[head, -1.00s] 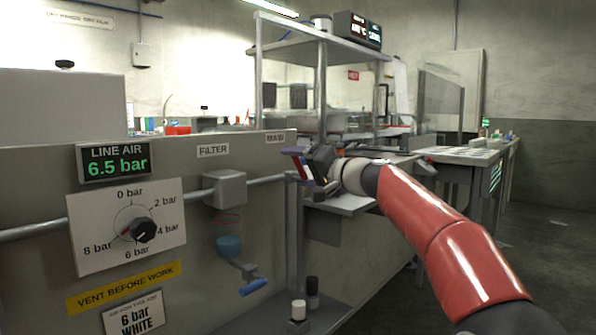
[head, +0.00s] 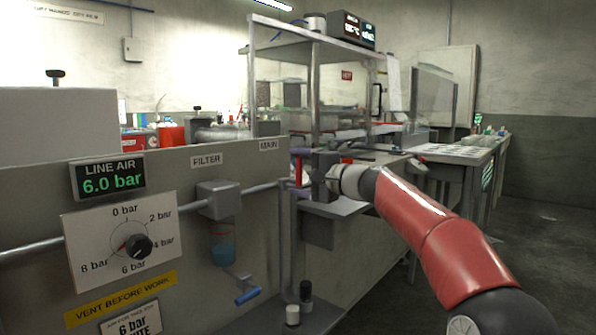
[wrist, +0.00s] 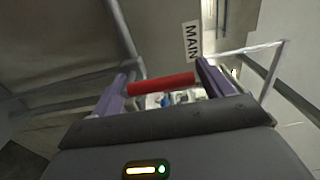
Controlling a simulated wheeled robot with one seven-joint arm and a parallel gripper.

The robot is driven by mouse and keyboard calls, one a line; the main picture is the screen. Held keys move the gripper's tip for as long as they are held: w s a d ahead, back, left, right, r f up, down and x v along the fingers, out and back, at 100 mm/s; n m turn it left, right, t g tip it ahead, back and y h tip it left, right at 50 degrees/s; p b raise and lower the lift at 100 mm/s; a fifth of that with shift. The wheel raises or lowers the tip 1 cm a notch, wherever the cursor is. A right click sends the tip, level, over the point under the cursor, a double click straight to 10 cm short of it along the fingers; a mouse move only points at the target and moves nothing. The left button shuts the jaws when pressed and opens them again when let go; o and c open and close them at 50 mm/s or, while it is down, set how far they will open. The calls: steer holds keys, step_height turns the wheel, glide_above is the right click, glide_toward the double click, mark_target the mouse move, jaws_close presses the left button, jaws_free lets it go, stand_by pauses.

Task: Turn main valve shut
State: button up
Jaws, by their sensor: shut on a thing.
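The red handle of the main valve (wrist: 162,84) lies between the two purple fingers of my gripper (wrist: 166,80) in the wrist view, spanning from one to the other. My gripper is shut on this handle. In the head view the handle (head: 298,172) shows as a small, roughly upright red bar at the panel's right end, with my gripper (head: 302,168) around it. The MAIN label (head: 268,145) is above and to the left; it also shows in the wrist view (wrist: 192,41). The valve body is mostly hidden. The LINE AIR display (head: 108,177) reads 6.0 bar.
The grey panel carries a pressure dial (head: 136,245), a FILTER label (head: 206,160), a filter with a blue bowl (head: 222,243) and a blue lever (head: 247,296). A bench with a shelf frame (head: 316,95) stands behind my gripper. Open floor (head: 545,235) lies at right.

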steer(key=shift+r, duration=0.15)
steer(key=o, duration=1.3)
steer(key=shift+d, duration=0.1)
steer(key=b+v, duration=0.2)
steer(key=v, duration=0.5)
steer(key=shift+s+d, duration=0.2)
steer(key=shift+d, duration=0.1)
